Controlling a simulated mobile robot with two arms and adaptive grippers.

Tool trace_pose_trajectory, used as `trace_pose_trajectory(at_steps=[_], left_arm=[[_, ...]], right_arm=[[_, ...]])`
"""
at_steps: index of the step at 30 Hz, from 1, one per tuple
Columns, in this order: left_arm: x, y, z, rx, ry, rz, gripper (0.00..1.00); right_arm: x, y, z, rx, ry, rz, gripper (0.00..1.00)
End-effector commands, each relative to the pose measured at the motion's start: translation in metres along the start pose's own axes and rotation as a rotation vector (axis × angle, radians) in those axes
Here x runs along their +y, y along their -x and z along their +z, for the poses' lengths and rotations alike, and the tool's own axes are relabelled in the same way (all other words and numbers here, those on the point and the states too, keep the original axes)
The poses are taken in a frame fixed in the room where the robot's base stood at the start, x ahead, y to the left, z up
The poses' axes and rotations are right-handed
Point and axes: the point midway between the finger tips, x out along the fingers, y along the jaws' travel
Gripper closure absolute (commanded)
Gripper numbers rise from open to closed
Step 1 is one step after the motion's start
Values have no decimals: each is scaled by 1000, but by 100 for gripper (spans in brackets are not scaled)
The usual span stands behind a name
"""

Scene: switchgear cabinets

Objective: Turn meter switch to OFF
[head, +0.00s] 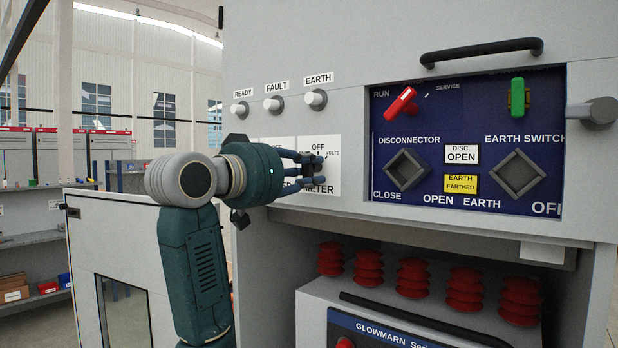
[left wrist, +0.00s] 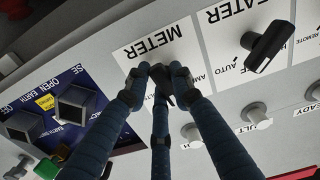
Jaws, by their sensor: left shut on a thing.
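The meter switch's white plate (head: 332,150) is on the cabinet front in the head view, with OFF at its top, VOLTS at its right and METER below. My left gripper (head: 316,169) reaches it from the left, its fingers shut on the knob. In the left wrist view, the meter plate (left wrist: 143,45) appears upside down, and the fingers of the left gripper (left wrist: 160,82) close around the dark meter switch (left wrist: 165,97). The fingers hide most of the knob, so I cannot tell which way it points. My right gripper is not in view.
The black heater switch (left wrist: 268,46) sits beside the meter plate. READY, FAULT and EARTH lamps (head: 316,99) are above. The blue disconnector panel (head: 432,120) with red and green handles is to the right. An open compartment with red insulators (head: 411,277) is below.

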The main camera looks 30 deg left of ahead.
Motion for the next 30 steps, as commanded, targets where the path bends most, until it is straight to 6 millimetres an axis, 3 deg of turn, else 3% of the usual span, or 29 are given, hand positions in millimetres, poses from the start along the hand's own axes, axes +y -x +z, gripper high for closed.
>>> trace_pose_trajectory(at_steps=[9, 24, 25, 27, 30], left_arm=[[-1, 0, -1, 3, -110, -1, 100], [-1, 0, -2, 5, -126, 0, 100], [-1, 0, -2, 5, -126, 0, 71], [-1, 0, -1, 5, -126, 0, 58], [-1, 0, -1, 4, -126, 0, 58]], right_arm=[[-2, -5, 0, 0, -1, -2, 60], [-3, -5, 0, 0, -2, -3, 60], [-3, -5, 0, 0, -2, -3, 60], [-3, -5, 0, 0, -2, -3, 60], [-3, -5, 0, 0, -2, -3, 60]])
